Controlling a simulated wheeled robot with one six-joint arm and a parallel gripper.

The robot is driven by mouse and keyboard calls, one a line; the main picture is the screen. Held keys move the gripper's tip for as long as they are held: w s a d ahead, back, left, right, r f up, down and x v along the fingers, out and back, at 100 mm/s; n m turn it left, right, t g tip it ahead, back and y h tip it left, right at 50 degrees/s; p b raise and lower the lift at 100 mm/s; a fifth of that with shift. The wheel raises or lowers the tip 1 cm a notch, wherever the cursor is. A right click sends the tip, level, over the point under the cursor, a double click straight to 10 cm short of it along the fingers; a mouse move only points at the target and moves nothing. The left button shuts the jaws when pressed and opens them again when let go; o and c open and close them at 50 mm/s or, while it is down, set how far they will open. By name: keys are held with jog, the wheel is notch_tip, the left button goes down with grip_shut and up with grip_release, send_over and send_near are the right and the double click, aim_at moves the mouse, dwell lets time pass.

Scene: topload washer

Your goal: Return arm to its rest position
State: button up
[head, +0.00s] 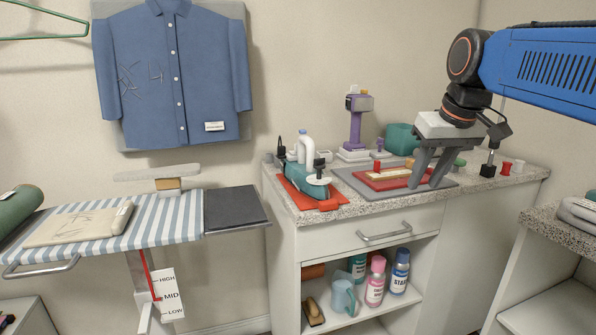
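My gripper (425,184) shows at the right of the head view, a white body with two dark grey fingers pointing down. The fingers stand apart with a gap between them, and I see nothing held. The fingertips overlap the right end of a red board (378,182) on a grey mat (358,188) on the counter. I cannot tell whether they touch it or hang above it. My blue arm reaches in from the upper right.
The speckled counter (335,213) holds a teal iron (312,183), a purple device (356,130) and a teal container (401,139) near the gripper. A striped ironing board (165,215) stands left. Another counter (560,228) stands right, with open floor between.

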jog(key=s+d+f+m, duration=0.1)
jog(key=s+f, duration=1.9)
jog(key=f, duration=0.5)
jog(key=shift+s+d+m+h, duration=0.3)
jog(key=shift+s+m+h, duration=0.05)
jog(key=shift+m+h, duration=0.05)
dwell(0.9)
